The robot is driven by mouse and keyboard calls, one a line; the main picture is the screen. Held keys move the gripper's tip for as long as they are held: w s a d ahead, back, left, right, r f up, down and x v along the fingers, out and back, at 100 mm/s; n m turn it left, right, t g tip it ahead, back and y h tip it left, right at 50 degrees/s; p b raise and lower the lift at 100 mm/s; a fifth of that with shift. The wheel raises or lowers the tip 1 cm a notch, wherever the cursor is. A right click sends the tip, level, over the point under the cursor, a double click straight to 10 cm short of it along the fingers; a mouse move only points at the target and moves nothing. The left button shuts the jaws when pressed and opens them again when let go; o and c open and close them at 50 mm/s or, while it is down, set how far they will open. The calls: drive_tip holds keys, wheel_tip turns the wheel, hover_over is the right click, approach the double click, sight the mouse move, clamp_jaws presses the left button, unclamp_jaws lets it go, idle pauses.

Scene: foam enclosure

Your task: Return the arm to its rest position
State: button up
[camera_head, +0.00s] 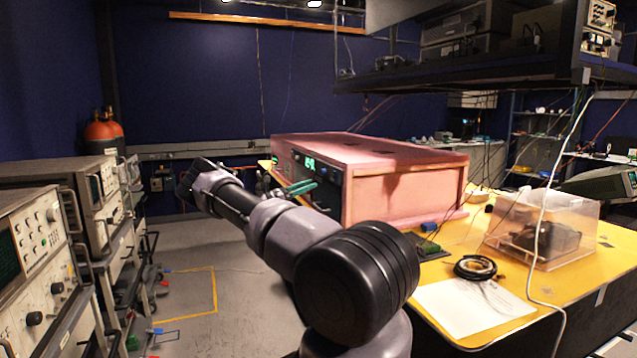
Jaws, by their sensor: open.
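My arm (280,232) stretches from the bottom middle of the head view up and to the left. My gripper (190,180) is at its far end, small and dark, over the open floor left of the table. It is open, and I see nothing between its fingers. The pink foam enclosure (400,158) stands on the yellow table to the right of my gripper, apart from it. A dark instrument front with a green display (310,163) shows in the enclosure's left side. My arm hides part of the table's near left edge.
Racks of instruments (35,240) line the left side. A yellow table (590,262) on the right holds a clear plastic box (500,246), a coiled black cable (478,268) and a paper sheet (450,312). A shelf (460,75) hangs above. Grey floor (190,260) lies open between.

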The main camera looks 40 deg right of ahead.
drive_tip(key=shift+v, duration=0.85)
drive_tip(key=s+a+r+m+y, duration=0.1)
drive_tip(key=s+r+m+y, duration=0.2)
drive_tip(key=s+m+y, duration=0.3)
drive_tip(key=s+a+r+m+y, duration=0.25)
drive_tip(key=s+y, duration=0.25)
drive_tip(key=s, duration=0.3)
drive_tip(key=s+a+r+m+t+y, duration=0.3)
drive_tip(key=s+a+r+t+y, duration=0.1)
drive_tip(key=s+a, duration=0.5)
drive_tip(key=s+a+r+m+t+y, duration=0.4)
drive_tip(key=s+a+r, duration=0.2)
drive_tip(key=s+a, duration=0.3)
drive_tip(key=s+a+r+m+t+y, duration=0.4)
drive_tip(key=s+a, duration=0.5)
drive_tip(key=a, duration=0.5)
drive_tip(key=shift+a+r, duration=0.4)
drive_tip(key=shift+r, duration=0.45)
